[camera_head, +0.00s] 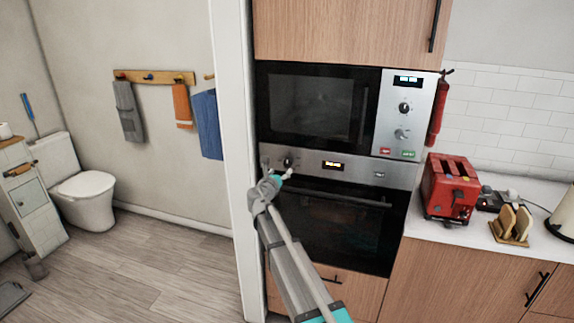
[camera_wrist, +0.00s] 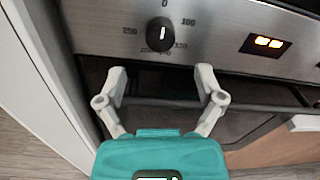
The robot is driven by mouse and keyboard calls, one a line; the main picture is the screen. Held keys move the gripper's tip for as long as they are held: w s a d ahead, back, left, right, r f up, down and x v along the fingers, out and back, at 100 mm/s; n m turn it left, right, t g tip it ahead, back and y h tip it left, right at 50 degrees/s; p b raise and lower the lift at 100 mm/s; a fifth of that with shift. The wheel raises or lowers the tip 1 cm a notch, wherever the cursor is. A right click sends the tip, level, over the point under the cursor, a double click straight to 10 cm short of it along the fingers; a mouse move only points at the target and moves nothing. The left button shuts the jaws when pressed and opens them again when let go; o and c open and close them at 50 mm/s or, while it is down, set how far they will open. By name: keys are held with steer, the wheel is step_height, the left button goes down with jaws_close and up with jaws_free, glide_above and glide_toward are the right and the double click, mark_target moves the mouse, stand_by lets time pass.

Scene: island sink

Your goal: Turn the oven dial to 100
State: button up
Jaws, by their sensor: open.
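The oven (camera_head: 335,228) is built into the wooden cabinet below the microwave. Its black round dial (camera_head: 288,162) sits at the left of the steel control panel. In the wrist view the dial (camera_wrist: 160,33) has a white mark that points up, toward the 0. Numbers are printed around it, with 100 at the right and 250 at the left. My gripper (camera_head: 277,172) is in front of the panel, near the dial. In the wrist view my gripper (camera_wrist: 161,70) is open, with its fingers spread and nothing between them. The dial appears just beyond the fingertips, apart from them.
A lit display (camera_wrist: 267,43) is right of the dial. The oven handle (camera_head: 345,198) runs across the door below the panel. The microwave (camera_head: 318,105) is above. A white wall edge (camera_head: 236,150) stands close on the left. A red toaster (camera_head: 450,187) is on the counter at right.

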mark_target(287, 163)
steer(key=shift+x, duration=3.5)
steer(key=c, duration=1.2)
steer(key=shift+o, duration=0.2)
steer(key=shift+m, duration=0.3)
steer(key=m, duration=0.5)
steer(key=shift+d+r, duration=0.1)
steer(key=m, duration=0.5)
steer(key=shift+m+p, duration=0.35)
steer(key=shift+m, duration=0.05)
